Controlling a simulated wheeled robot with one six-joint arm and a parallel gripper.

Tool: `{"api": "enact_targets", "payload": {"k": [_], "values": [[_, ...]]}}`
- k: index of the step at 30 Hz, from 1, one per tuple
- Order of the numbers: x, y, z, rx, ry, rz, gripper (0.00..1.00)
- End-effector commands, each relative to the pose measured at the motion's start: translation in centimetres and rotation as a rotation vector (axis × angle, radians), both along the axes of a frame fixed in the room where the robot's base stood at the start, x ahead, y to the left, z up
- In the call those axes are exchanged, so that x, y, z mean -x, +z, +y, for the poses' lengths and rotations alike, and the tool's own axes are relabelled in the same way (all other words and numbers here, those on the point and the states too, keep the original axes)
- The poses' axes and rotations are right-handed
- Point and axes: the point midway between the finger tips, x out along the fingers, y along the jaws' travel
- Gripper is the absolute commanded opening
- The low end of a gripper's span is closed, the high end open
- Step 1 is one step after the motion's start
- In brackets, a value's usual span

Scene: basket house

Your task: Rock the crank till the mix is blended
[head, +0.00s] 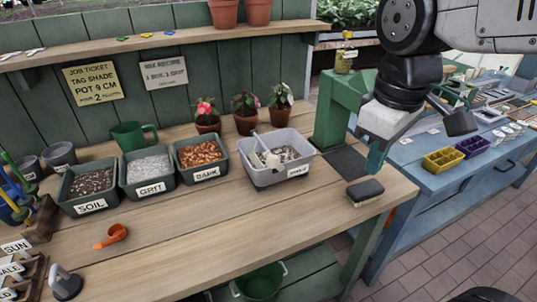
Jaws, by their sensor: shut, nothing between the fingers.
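A grey tub (262,176) stands on the wooden bench, with a pale speckled mix (288,154) inside. A white crank-like handle (268,156) rises from the tub and leans toward the upper left. The tub's front label is too small to read surely. My gripper (376,164) points down at the right of the tub, apart from it and from the handle. Its teal fingers are shut and hold nothing. How evenly the mix is blended cannot be told from here.
A brush (365,191) lies below my gripper near the bench's right edge. A green post (337,112) stands behind. Bins of soil (91,206), grit (150,184) and bark (203,176) stand left. An orange scoop (113,236) lies in front; the bench's front middle is clear.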

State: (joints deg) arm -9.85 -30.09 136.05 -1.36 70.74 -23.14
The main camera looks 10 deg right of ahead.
Motion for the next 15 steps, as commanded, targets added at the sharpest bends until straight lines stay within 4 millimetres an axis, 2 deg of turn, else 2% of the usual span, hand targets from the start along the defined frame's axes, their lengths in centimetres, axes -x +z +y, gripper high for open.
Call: {"api": "enact_targets", "payload": {"k": [1, 6, 9, 12, 15], "values": [[-2.2, 0.3, 2.2, 0.016, 0.171, 0.025, 0.0], [-8.0, 0.6, 9.7, 0.059, 0.728, 0.08, 0.0], [-10.3, 0.0, 14.1, 0.079, 1.0, 0.108, 0.0], [-11.6, -0.8, 17.6, 0.091, 1.205, 0.131, 0.0], [-12.3, -1.3, 19.9, 0.098, 1.337, 0.145, 0.0]]}}
